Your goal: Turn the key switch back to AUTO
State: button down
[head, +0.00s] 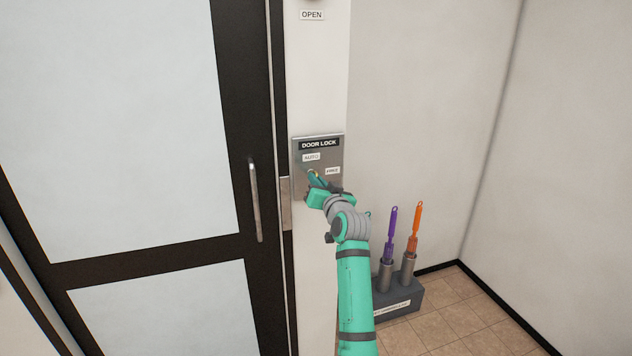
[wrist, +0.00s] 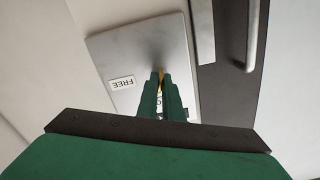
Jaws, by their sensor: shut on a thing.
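The door lock panel (head: 334,153) is a grey metal plate headed DOOR LOCK on the white post right of the door. It carries an AUTO label (head: 311,157) at upper left and a FREE label (head: 332,171) at right. The panel (wrist: 125,48) also shows in the wrist view, with the FREE label (wrist: 123,82) upside down. My gripper (head: 313,174) is at the panel, just below the AUTO label. In the wrist view its green fingers are shut on a yellowish key (wrist: 161,77). The key is mostly hidden between the fingers, so its exact angle is unclear.
The dark-framed glass door (head: 130,120) with a vertical metal handle (head: 256,202) stands left of the panel. An OPEN label (head: 312,15) is higher on the post. A grey floor stand (head: 402,301) holds purple and orange-handled tools at lower right.

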jog(key=shift+f+n, duration=0.1)
jog(key=shift+n, duration=2.1)
jog(key=c, duration=1.9)
grip_release()
jog(key=v, duration=1)
jog(key=shift+s+d, duration=0.15)
jog(key=shift+s, duration=0.25)
